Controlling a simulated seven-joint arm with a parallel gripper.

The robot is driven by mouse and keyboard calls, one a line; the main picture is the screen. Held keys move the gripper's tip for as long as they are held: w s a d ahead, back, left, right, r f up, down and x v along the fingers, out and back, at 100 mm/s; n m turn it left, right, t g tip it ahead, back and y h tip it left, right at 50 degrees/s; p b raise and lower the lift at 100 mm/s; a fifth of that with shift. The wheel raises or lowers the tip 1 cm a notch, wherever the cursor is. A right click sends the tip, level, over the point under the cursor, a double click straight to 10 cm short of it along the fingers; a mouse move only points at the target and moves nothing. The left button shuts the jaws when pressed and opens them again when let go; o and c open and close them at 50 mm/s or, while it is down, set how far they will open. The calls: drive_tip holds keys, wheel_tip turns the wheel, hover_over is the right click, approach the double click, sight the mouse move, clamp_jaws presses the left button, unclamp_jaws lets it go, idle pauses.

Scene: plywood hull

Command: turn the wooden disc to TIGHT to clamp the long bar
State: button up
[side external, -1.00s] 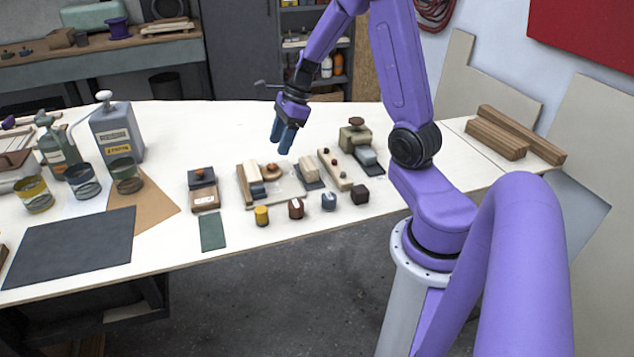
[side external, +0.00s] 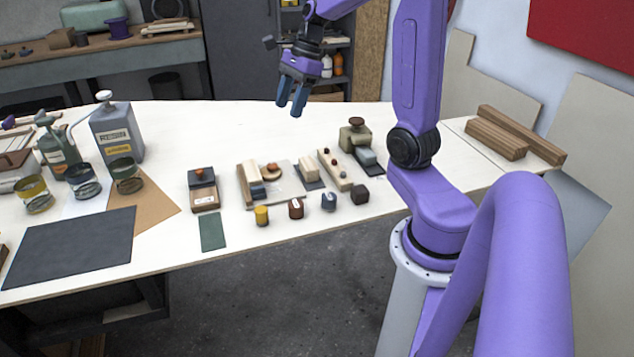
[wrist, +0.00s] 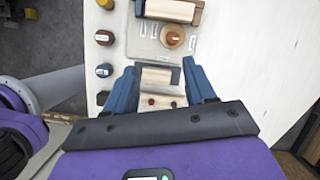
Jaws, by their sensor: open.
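The wooden disc (side external: 270,170) is a round tan piece with a reddish-brown centre, lying on a pale plate (side external: 289,189). The disc also shows in the wrist view (wrist: 173,38), near small printed marks too small to read. A tan bar (side external: 244,187) lies along the plate's left edge, beside a pale block with a blue part; I take it for the long bar. My gripper (side external: 291,106) is open and empty, high above the table and apart from the disc. In the wrist view my blue fingers (wrist: 160,80) frame a different pale block far below.
Several small coloured knobs, including a yellow one (side external: 261,215), line the front of the plate. A pale strip with small pegs (side external: 335,171) and a green block with a brown knob (side external: 355,134) stand to the right. The table behind the plate is clear.

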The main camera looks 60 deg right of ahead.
drive_tip(key=s+a+f+n+g+h, duration=0.15)
drive_tip(key=s+a+n, duration=0.35)
drive_tip(key=a+n, duration=0.8)
drive_tip(key=s+a+f+n, duration=0.1)
drive_tip(key=s+a+n, duration=0.3)
drive_tip(key=s+n, duration=0.2)
drive_tip(key=s+a+f+n+h, duration=0.1)
drive_tip(key=s+a+n, duration=0.3)
drive_tip(key=n, duration=0.5)
drive_tip(key=shift+s+g, duration=0.45)
drive_tip(key=shift+s, duration=0.5)
drive_tip(key=shift+a+f, duration=0.1)
drive_tip(key=s+n, duration=0.1)
drive_tip(key=n, duration=0.1)
drive_tip(key=s+n, duration=0.2)
drive_tip(key=n, duration=0.1)
drive_tip(key=s+f+n, duration=0.1)
drive_tip(key=s+n, duration=0.1)
drive_tip(key=n, duration=0.1)
drive_tip(key=shift+s+a+h, duration=0.2)
drive_tip(key=shift+a+h, duration=0.05)
drive_tip(key=shift+h, duration=0.1)
